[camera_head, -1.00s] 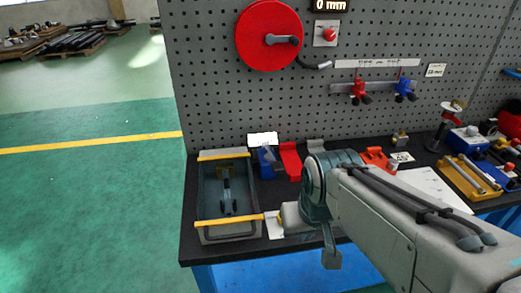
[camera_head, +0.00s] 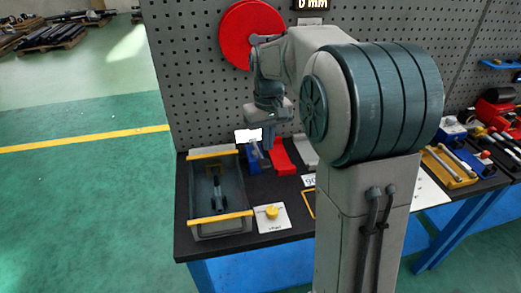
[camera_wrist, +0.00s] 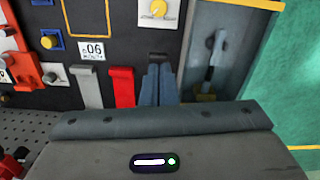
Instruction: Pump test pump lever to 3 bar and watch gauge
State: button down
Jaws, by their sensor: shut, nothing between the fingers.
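My gripper (camera_head: 270,134) points down in front of the pegboard, above the back of the bench, near a blue block and a red block. In the wrist view its two slate-coloured fingers (camera_wrist: 158,74) lie together with nothing between them. The pump lever and a pressure gauge are not clearly identifiable. A grey open box (camera_head: 240,190) with yellow bars stands at the bench's left end, with a dark handle-like part (camera_head: 216,192) inside. The box also shows in the wrist view (camera_wrist: 262,48), apart from the fingers. A small white plate or display (camera_head: 248,136) stands behind the blue block.
A yellow knob (camera_head: 272,212) sits on a white card right of the box. A red block (camera_head: 281,158) stands beside the gripper. A red crank disc (camera_head: 240,35) hangs on the pegboard. My arm hides the bench's middle. Tools crowd the right; green floor at left is clear.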

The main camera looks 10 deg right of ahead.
jog(key=g+p, duration=0.1)
send_over(263, 161)
jog(key=f, duration=0.1)
jog(key=shift+w+a+f+n, duration=0.1)
jog(key=shift+w+n, duration=0.2)
jog(key=shift+w, duration=0.05)
jog(key=shift+f, duration=0.15)
jog(key=f+b, duration=0.6)
jog(key=shift+s+f+b, duration=0.3)
jog(key=shift+s+f, duration=0.05)
jog(key=shift+s, duration=0.05)
jog(key=shift+f+b, duration=1.3)
jog(key=shift+f, duration=0.95)
jog(key=shift+r, duration=0.1)
